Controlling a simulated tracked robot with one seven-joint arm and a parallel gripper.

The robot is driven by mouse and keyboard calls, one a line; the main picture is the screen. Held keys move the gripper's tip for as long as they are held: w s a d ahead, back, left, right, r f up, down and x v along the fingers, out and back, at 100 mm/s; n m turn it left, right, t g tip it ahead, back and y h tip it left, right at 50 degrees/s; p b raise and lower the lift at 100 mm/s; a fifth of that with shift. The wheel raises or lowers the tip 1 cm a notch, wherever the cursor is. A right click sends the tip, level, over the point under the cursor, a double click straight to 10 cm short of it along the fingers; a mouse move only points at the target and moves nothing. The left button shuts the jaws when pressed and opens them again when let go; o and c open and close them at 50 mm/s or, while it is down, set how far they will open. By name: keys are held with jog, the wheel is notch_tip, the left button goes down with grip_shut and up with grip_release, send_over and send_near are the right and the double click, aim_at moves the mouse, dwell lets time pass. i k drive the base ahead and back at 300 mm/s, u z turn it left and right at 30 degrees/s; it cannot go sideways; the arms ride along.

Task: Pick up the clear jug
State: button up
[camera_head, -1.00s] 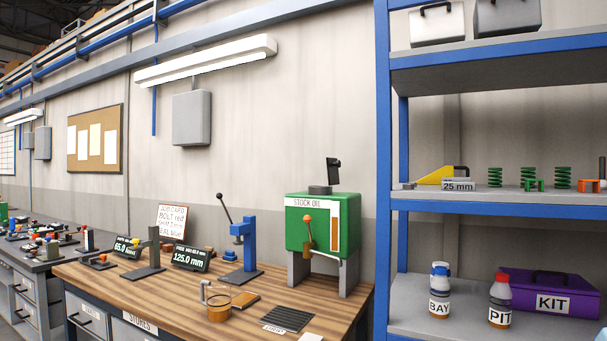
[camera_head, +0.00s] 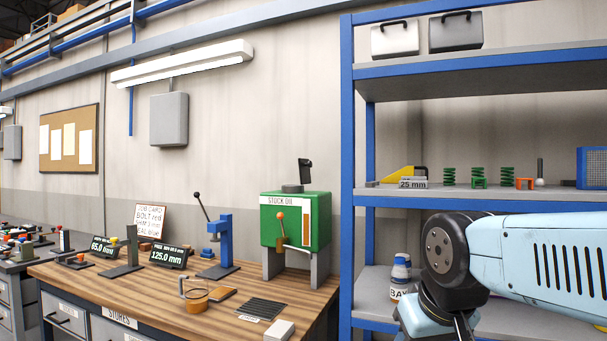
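The clear jug (camera_head: 195,295) stands upright on the wooden bench, near its front edge. It is see-through, with a handle on its left side and brown-orange contents low inside. The green stock oil tank (camera_head: 296,225) on grey legs stands behind it to the right. My arm, light blue with a dark joint, reaches in from the right edge in front of the shelf, well apart from the jug. My gripper itself is out of the picture.
A brown pad (camera_head: 222,294), a dark ribbed mat (camera_head: 262,308) and a white block (camera_head: 279,330) lie right of the jug. A blue press (camera_head: 219,248) and a 125.0 mm display (camera_head: 168,256) stand behind. The blue-framed shelf (camera_head: 347,180) rises at the right.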

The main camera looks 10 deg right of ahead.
aim_at(196, 285)
jog(key=u, duration=0.35)
jog(key=i, duration=1.05)
jog(key=z, duration=0.35)
